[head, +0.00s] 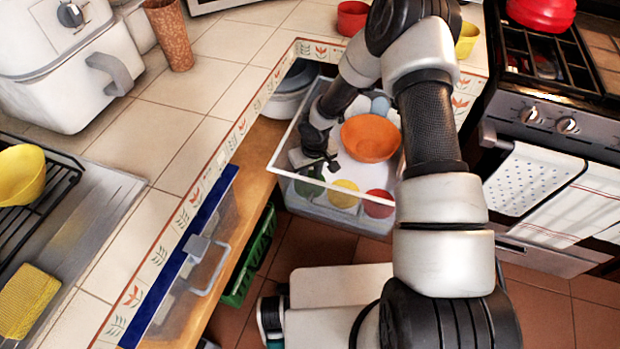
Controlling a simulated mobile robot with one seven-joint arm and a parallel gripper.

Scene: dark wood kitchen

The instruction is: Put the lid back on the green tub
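A green tub (309,184) sits at the left end of a row in a clear, white-rimmed drawer (350,193). I see it partly through the drawer's clear front wall, and its top is hard to make out. My gripper (331,162) points down into the drawer, just above and right of the green tub. Its dark fingers are small and overlap the drawer's contents. I cannot tell whether they are open or shut, or whether they hold anything. I cannot pick out the green tub's lid.
An orange bowl (370,138) is right of my gripper in the drawer. Yellow (343,194) and red (379,204) tubs stand beside the green one. A clear blue-edged panel (187,262) stands along the left counter, above a green crate (250,258). The stove (555,115) is at right.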

